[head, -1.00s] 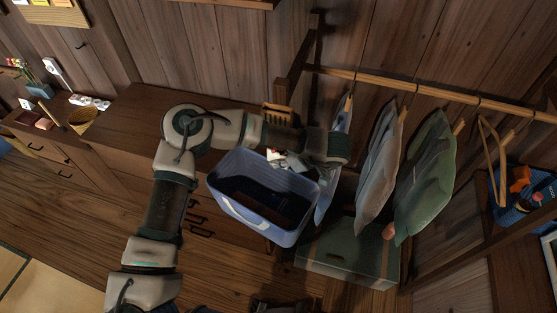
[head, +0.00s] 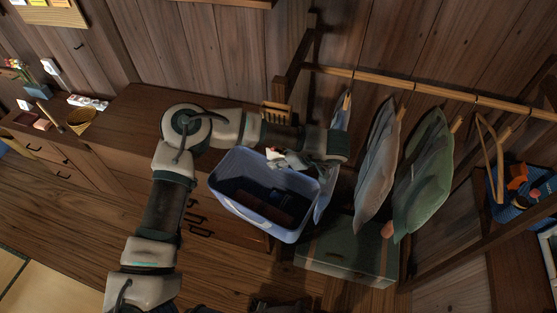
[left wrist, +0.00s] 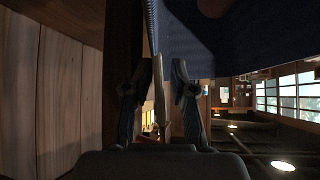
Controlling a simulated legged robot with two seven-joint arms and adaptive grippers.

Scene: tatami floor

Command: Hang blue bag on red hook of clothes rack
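The blue bag (head: 293,235) is a pale-blue, open-topped bag in the middle of the head view, its mouth facing up toward me. My left gripper (head: 318,168) is at its far rim, reaching in from the left. In the left wrist view the fingers (left wrist: 164,80) are close together with a thin strip between them, apparently part of the bag, and dark blue cloth (left wrist: 240,35) fills the upper right. The wooden clothes rack (head: 425,88) stands at the right. I cannot pick out a red hook on it. My right gripper is not in view.
Grey (head: 376,170) and green (head: 423,175) bags hang from the rack, with a bluish one (head: 341,125) beside my gripper. A green box (head: 345,255) stands below. A blue basket (head: 537,200) is at far right. A wooden cabinet (head: 140,115) is behind my arm.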

